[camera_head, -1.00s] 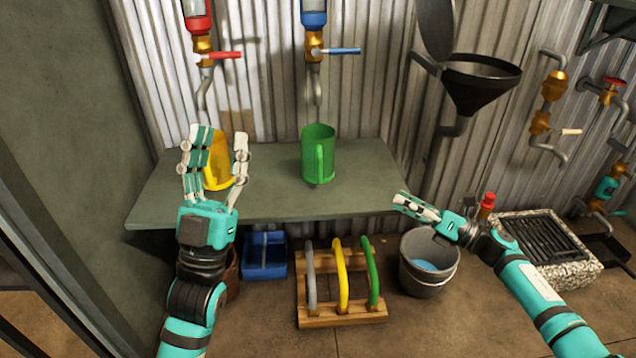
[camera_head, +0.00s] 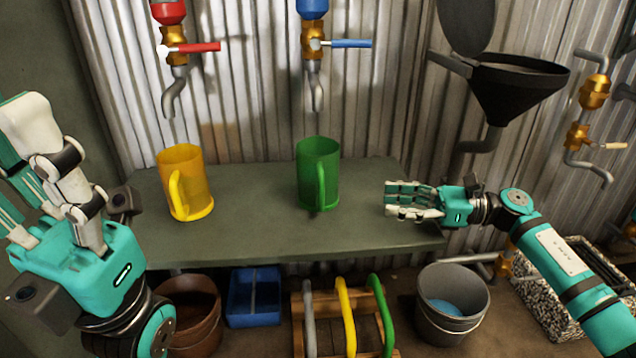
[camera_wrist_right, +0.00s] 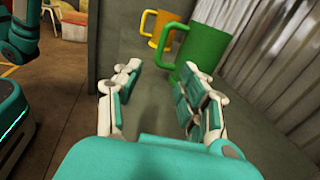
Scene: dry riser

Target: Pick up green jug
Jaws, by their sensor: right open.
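The green jug (camera_head: 330,172) stands upright on the grey-green shelf (camera_head: 262,228), below the blue-handled tap, with its handle towards me. In the right wrist view the green jug (camera_wrist_right: 205,55) is ahead, beyond the fingers and nearer the right-hand finger. My right gripper (camera_head: 388,200) is open and empty, to the right of the jug and apart from it, with its fingers pointing left towards it. It also shows in the right wrist view (camera_wrist_right: 158,80). My left gripper (camera_head: 35,165) is at the far left, near the camera; its fingers point up and look spread, with nothing between them.
A yellow jug (camera_head: 187,183) stands on the shelf left of the green one. Red (camera_head: 195,48) and blue (camera_head: 345,44) tap handles are above. A black funnel (camera_head: 510,90) is on the wall at right. A grey bucket (camera_head: 450,305) stands below the shelf.

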